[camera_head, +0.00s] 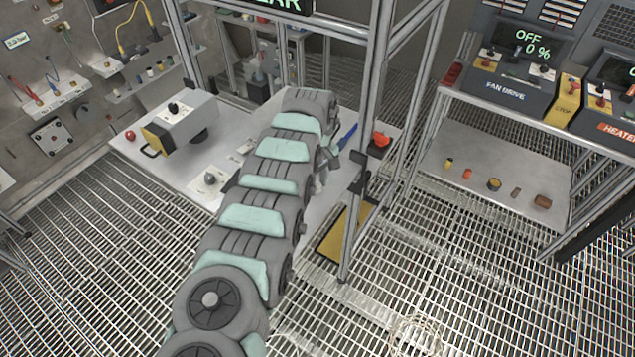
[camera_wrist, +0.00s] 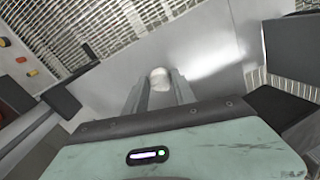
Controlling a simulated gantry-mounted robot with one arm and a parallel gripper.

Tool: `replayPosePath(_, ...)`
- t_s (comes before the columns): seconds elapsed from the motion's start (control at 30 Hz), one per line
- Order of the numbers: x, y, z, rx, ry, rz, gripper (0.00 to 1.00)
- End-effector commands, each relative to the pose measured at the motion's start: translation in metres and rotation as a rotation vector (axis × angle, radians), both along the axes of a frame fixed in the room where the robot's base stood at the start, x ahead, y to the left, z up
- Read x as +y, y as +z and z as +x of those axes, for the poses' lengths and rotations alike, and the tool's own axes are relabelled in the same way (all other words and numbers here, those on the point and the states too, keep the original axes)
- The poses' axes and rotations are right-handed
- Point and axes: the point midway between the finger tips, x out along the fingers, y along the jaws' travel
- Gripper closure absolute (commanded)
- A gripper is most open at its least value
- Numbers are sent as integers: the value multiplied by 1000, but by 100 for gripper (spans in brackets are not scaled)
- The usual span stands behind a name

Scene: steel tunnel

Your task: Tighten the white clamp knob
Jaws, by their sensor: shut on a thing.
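The white clamp knob (camera_wrist: 159,76) is a small rounded white piece in the wrist view, at the tips of my gripper. My gripper (camera_wrist: 160,84) has its two grey fingers on either side of the knob and is shut on it. The fingers cover part of the knob's sides. Behind the knob is a smooth light grey surface. In the head view my arm reaches over the white bench (camera_head: 180,172) and hides most of the gripper and the knob. I cannot tell how far the knob is turned.
A grey and yellow box (camera_head: 178,125) stands on the bench left of my arm. A blue handle (camera_head: 347,137) and a red knob (camera_head: 381,139) are close on the right, beside a metal frame post (camera_head: 369,130). A shelf (camera_head: 480,160) at right holds several small parts.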

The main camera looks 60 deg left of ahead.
Motion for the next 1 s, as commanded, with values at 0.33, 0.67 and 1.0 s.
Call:
replayPosePath(0.33,0,0,0,1,-8,0,100)
replayPosePath(0.67,-1,2,0,0,-147,0,100)
replayPosePath(1.0,-2,-1,0,0,-451,-3,100)
